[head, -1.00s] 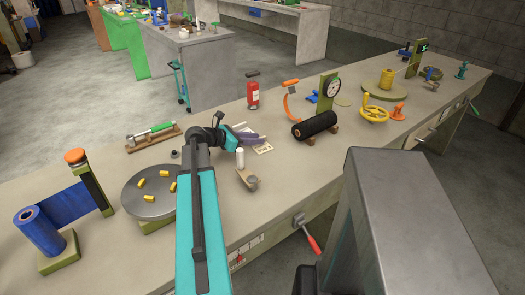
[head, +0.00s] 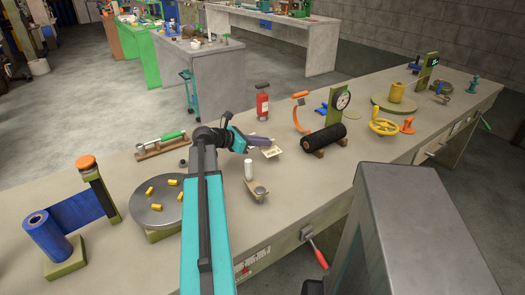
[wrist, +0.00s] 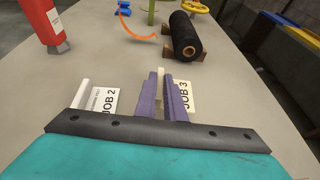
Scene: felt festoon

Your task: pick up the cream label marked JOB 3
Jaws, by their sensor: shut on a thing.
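My gripper (wrist: 162,90) has purple fingers shut on a narrow cream upright part. It appears to belong to the cream label (wrist: 186,96) marked JOB 3, whose printed face shows beside the right finger. In the head view, my gripper (head: 260,142) is over the near bench, with the pale label (head: 272,152) at its fingertips. A white label (wrist: 106,101) marked JOB 2 lies left of the fingers in the wrist view, apart from them. I cannot tell clearly how far the JOB 3 label is above the bench.
A red extinguisher (head: 262,104) stands behind my gripper, and a black roll (head: 323,138) on wooden supports lies to its right. A round turntable (head: 158,204) with yellow pieces is at left. Bare bench (head: 330,180) lies front right.

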